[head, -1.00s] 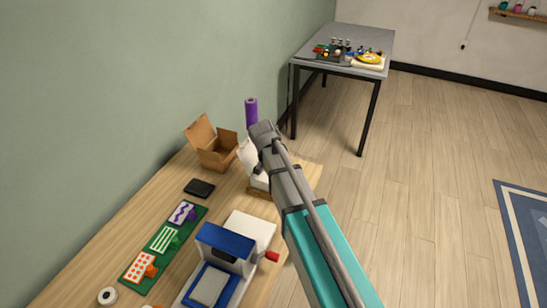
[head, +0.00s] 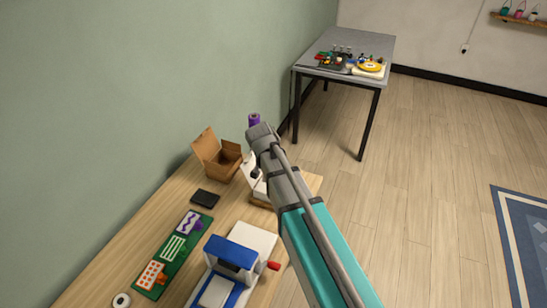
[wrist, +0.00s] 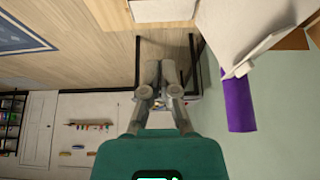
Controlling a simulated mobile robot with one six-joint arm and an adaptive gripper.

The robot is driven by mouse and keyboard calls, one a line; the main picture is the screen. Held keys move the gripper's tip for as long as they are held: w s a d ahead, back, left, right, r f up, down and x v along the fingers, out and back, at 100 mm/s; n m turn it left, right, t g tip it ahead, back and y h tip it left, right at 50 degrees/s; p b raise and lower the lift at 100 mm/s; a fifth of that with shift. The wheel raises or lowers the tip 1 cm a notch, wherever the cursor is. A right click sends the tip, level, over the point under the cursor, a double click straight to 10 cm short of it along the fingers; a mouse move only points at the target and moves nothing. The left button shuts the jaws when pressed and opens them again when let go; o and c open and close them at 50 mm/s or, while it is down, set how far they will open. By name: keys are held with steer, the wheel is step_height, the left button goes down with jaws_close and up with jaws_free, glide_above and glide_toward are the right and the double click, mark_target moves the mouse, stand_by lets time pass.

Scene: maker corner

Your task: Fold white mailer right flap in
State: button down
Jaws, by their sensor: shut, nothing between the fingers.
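The white mailer (head: 259,189) stands at the far end of the wooden bench, largely hidden behind my arm in the head view. A white panel (head: 247,166) of it stands up at its left side, and a small dark thing shows beside it. In the wrist view a white panel (wrist: 232,22) and a thin white flap (wrist: 265,50) show at the upper right. I cannot tell which flap is the right one. My gripper (wrist: 160,78) is shut and empty, apart from the flap, to its left in the wrist view. The head view hides my fingers.
An open brown box (head: 222,160) stands left of the mailer. A purple roll (wrist: 237,103) is close to the flap. A black pad (head: 205,198), a green board (head: 168,258) and a blue-and-white machine (head: 231,252) lie nearer. A grey table (head: 340,78) stands beyond; floor at right is clear.

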steer(key=shift+p+v, duration=0.95)
steer(key=shift+v, duration=0.5)
